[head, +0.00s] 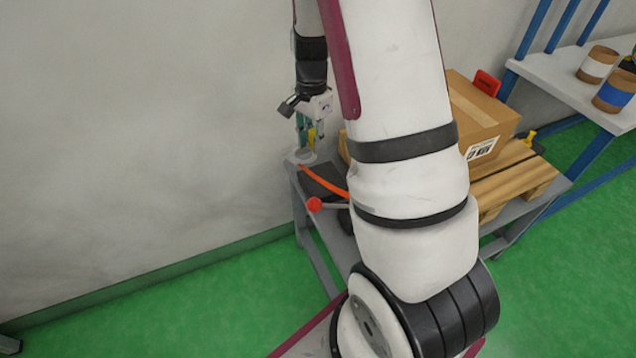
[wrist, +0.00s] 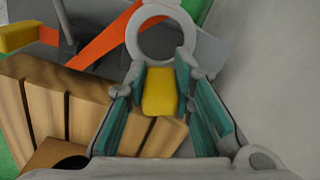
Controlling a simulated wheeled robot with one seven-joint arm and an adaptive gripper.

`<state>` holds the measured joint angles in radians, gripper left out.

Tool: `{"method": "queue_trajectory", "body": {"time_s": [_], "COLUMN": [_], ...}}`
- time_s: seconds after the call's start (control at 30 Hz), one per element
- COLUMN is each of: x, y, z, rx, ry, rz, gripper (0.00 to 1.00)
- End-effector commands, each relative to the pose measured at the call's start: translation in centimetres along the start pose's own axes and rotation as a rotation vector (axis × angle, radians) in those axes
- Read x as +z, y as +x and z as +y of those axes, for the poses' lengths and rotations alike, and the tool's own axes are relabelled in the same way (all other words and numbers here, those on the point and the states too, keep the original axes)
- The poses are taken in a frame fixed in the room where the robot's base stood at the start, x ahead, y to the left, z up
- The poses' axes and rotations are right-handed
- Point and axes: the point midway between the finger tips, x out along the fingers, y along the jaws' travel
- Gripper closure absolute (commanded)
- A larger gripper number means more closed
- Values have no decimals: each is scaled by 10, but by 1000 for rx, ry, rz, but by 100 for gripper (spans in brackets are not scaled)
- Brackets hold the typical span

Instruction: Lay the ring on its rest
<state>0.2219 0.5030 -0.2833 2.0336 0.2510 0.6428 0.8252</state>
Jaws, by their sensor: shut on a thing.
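My gripper (head: 311,135) is over the far left corner of the low grey table in the head view. In the wrist view my gripper (wrist: 163,92) has its teal-padded fingers shut on a yellow block (wrist: 159,92). A pale grey ring (wrist: 132,36) sits just beyond the block and appears joined to it, as if the block were its grip. In the head view only a small pale part near the fingertips shows, and I cannot tell ring from table there. I cannot clearly make out the rest in either view.
A wooden pallet (head: 512,180) with a cardboard box (head: 478,112) stands on the table, right of my gripper. An orange strip (head: 324,182) and a red ball knob (head: 314,204) are nearer. The wall is close behind. A blue-legged bench (head: 560,75) is at right.

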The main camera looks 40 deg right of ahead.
Motion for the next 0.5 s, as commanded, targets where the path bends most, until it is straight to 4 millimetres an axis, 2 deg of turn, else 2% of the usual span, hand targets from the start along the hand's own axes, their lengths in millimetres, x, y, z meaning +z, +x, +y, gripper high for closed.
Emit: {"method": "queue_trajectory", "body": {"time_s": [0.03,0.1,0.2,0.27,0.5], "x": [-16,-32,-45,-48,-50], "y": [10,17,24,31,73], "z": [4,8,12,14,14], "rx": [3,1,0,1,1], "ry": [101,215,314,342,352], "rz": [3,9,14,15,15], "gripper": [100,100,100,100,100]}}
